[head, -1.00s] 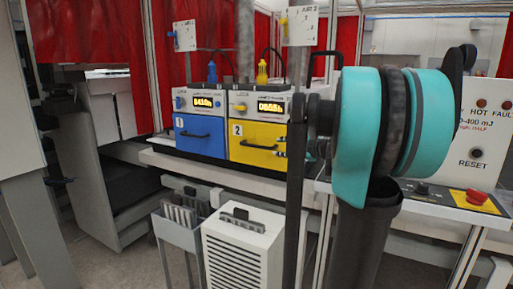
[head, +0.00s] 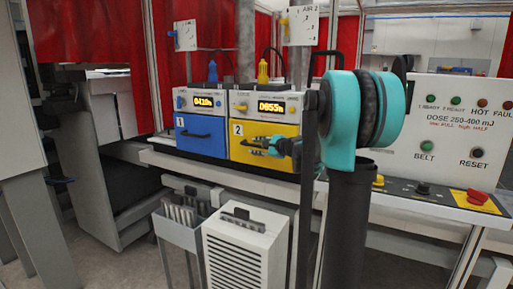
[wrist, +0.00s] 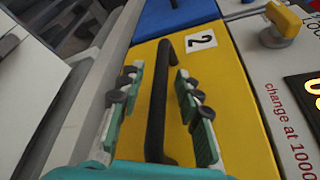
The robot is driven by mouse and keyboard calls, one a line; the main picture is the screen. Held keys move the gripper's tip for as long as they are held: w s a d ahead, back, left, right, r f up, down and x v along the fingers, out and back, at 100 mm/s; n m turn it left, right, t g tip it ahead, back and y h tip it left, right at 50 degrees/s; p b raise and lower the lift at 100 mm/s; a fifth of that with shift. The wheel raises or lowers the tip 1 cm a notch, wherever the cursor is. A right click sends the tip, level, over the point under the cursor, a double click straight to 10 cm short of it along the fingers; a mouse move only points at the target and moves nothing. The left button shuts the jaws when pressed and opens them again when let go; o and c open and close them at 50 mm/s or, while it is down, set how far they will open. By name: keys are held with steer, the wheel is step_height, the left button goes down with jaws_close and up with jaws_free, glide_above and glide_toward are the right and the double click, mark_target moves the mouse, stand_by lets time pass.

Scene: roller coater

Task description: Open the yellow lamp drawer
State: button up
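The yellow lamp drawer (head: 240,150), marked 2, is the right one of two drawers on the bench and looks closed. Its black bar handle (wrist: 157,95) runs along the drawer front in the wrist view. My gripper (head: 270,147) is at the drawer front in the head view. In the wrist view my gripper (wrist: 158,92) is open, with one teal-and-grey finger on each side of the handle. The fingers look apart from the handle. My gripper and arm hide part of the drawer's right side in the head view.
The blue drawer (head: 195,138), marked 1, is just left. Lamp units with lit displays (head: 270,107) sit above. A control panel (head: 460,130) stands right, with a red button (head: 477,196). A white vented box (head: 240,250) and a grey bin (head: 180,232) stand below the bench.

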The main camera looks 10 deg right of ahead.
jaws_close()
stand_by(0.5)
